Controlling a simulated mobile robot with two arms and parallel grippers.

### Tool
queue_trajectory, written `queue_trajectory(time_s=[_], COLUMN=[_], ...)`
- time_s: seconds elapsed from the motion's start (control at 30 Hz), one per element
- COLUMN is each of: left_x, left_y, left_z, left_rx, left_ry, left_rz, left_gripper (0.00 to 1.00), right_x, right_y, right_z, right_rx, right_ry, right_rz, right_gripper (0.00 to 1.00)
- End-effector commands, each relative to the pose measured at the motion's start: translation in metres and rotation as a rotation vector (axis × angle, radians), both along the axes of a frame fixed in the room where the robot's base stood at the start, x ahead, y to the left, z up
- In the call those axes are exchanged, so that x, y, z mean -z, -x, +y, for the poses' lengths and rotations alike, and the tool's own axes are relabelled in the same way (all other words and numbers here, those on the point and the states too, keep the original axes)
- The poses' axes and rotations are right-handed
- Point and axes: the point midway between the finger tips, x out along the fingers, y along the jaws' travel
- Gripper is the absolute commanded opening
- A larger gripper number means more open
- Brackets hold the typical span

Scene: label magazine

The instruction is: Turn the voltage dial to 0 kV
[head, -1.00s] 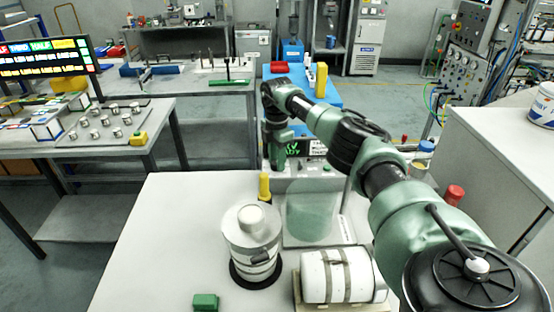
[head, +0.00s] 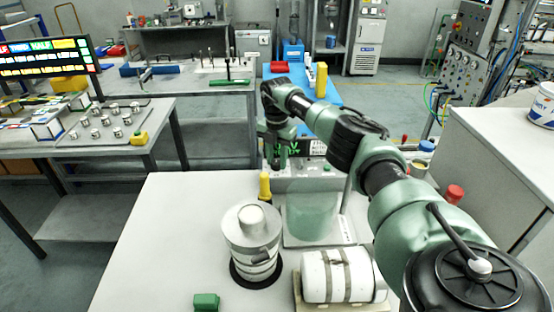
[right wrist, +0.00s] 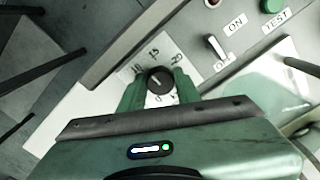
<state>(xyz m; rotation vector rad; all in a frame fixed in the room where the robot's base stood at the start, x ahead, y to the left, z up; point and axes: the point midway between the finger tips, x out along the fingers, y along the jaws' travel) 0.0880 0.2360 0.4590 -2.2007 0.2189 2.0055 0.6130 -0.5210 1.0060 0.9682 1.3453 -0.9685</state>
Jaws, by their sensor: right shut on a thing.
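The voltage dial (right wrist: 159,79) is a dark round knob on a light scale plate in the right wrist view. The marks 10, 15 and 20 show along its upper side, and a 0 shows just below it. Its exact setting is too small to read. My right gripper (right wrist: 160,88) is shut on the dial, with one green finger on either side. My left gripper is not in view.
Beside the dial are a toggle switch (right wrist: 215,45) by an ON label, a red button (right wrist: 212,3) and a green TEST button (right wrist: 271,5). A clear guard (head: 312,212), a white ribbed cylinder (head: 250,232) and a yellow-topped post (head: 265,186) stand close by.

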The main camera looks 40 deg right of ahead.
Motion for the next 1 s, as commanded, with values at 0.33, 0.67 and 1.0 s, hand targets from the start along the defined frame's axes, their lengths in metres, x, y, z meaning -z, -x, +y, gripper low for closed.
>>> queue_trajectory(time_s=[0.33,0.67,1.0], left_x=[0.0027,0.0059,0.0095], left_y=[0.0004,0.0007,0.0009], left_z=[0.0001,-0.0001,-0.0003], left_rx=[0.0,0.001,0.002], left_ry=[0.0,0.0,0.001], left_rz=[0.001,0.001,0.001], left_gripper=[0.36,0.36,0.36], right_x=[-0.0004,-0.0002,-0.0008], right_y=[-0.0014,-0.0019,-0.0027], right_z=[-0.0002,0.0005,0.0016], right_rx=[-0.328,-0.641,-0.964], right_ry=[0.002,0.002,0.002], right_rz=[-0.002,-0.001,-0.003], right_gripper=[0.0,0.0,0.0])
